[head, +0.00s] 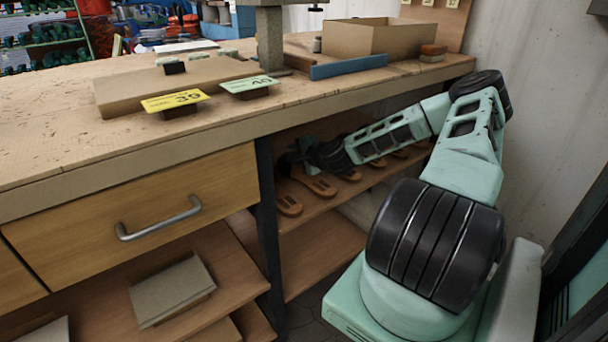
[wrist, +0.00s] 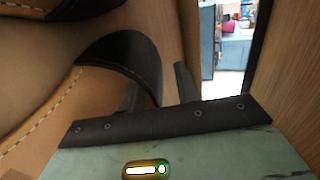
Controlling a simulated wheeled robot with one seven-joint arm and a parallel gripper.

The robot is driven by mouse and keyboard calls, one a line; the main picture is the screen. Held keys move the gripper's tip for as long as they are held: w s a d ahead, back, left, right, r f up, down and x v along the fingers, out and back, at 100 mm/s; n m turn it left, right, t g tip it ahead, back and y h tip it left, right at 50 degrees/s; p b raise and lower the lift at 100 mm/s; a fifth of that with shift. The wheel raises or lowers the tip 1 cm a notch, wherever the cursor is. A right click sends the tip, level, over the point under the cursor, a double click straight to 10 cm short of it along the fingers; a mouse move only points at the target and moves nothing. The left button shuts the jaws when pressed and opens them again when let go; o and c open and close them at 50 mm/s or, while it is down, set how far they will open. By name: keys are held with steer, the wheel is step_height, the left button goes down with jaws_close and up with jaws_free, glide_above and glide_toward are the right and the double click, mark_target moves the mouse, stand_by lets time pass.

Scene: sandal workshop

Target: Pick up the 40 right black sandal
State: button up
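Several sandals with tan soles stand in a row on the upper shelf under the bench, one sandal (head: 320,187) near my gripper (head: 298,157). In the wrist view a black strap (wrist: 120,52) arches over a tan stitched sole (wrist: 38,120) close to my gripper (wrist: 158,85). My fingers are apart, one on each side of the strap's edge, with a gap beside the right finger. The left finger is partly overlapped by the strap. I cannot read a size or tell left from right on this sandal. My forearm hides part of the row.
A yellow 39 sign (head: 174,100) and a green 40 sign (head: 250,85) stand on the workbench (head: 50,130). A dark bench leg (head: 266,220) bounds the shelf at left. A lower shelf (head: 318,262) looks mostly bare. A drawer (head: 140,215) is at left.

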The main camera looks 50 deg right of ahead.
jaws_close()
